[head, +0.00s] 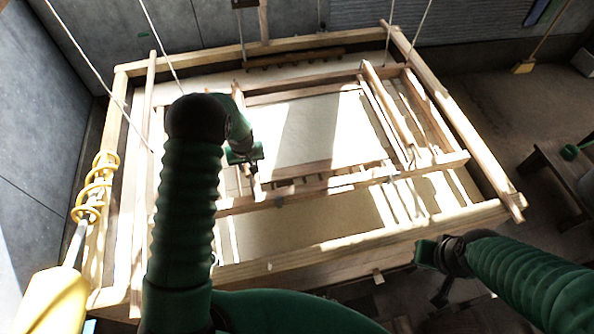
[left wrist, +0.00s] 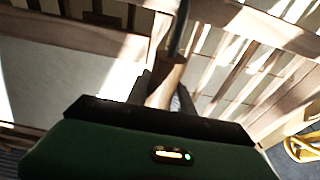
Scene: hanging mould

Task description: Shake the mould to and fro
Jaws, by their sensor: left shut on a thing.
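The mould (head: 330,186) is a wooden frame with crossbars and a pale, sunlit middle, hung on thin ropes in the head view. It hangs over a larger wooden frame or vat (head: 350,247). My left gripper (head: 246,162) is at the left part of the mould, shut on a wooden bar. In the left wrist view the bar (left wrist: 168,82) shows between the two dark fingers. My right gripper (head: 430,256) is near the front right of the large frame, clear of the mould; its fingers are too dark to read.
A yellow coil (head: 97,185) and a yellow object (head: 56,298) are at the left edge. A wooden stool or bench (head: 556,180) stands on the right. Grey panels (head: 35,130) close off the left. Ropes (head: 425,20) run up from the mould.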

